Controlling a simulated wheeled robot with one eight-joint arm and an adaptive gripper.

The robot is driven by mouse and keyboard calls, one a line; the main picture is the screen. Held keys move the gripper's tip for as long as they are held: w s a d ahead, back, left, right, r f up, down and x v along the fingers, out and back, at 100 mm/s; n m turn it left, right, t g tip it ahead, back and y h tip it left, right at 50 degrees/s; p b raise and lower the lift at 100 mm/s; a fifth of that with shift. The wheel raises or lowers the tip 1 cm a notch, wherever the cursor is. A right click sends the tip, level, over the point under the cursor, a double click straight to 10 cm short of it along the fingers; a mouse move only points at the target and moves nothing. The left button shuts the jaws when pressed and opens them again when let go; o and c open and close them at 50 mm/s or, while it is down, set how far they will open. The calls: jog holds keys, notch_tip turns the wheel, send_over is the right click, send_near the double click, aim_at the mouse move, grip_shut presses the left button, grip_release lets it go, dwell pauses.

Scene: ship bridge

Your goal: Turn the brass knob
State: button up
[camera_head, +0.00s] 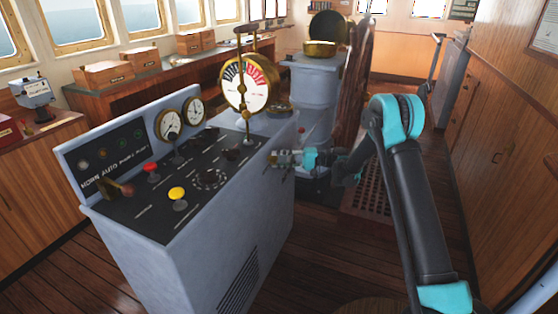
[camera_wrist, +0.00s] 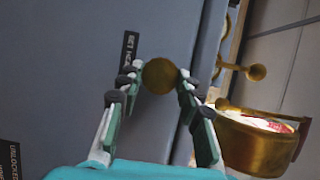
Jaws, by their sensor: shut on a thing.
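The brass knob (camera_wrist: 159,75) is a small round disc on the grey-blue console side in the wrist view. My gripper (camera_wrist: 158,82) has one finger on each side of it, with the fingertips closed against its edges. In the head view my gripper (camera_head: 274,158) is at the right side of the grey console (camera_head: 215,240), near its top edge. A dark label (camera_wrist: 130,48) is beside the knob, and another reading "UNLOCKED" (camera_wrist: 12,160) is at the lower left.
The console top carries a red button (camera_head: 151,168), a yellow button (camera_head: 177,193) and a brass-rimmed dial (camera_head: 246,84). In the wrist view a brass drum (camera_wrist: 255,145) and a ball-ended brass lever (camera_wrist: 257,72) are at the right. A grey pedestal (camera_head: 318,90) stands behind my gripper.

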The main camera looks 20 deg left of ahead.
jog(key=shift+m, duration=0.4)
jog(key=o, duration=1.2)
jog(key=shift+c, duration=0.2)
jog(key=v, duration=1.2)
jog(key=shift+f, duration=0.15)
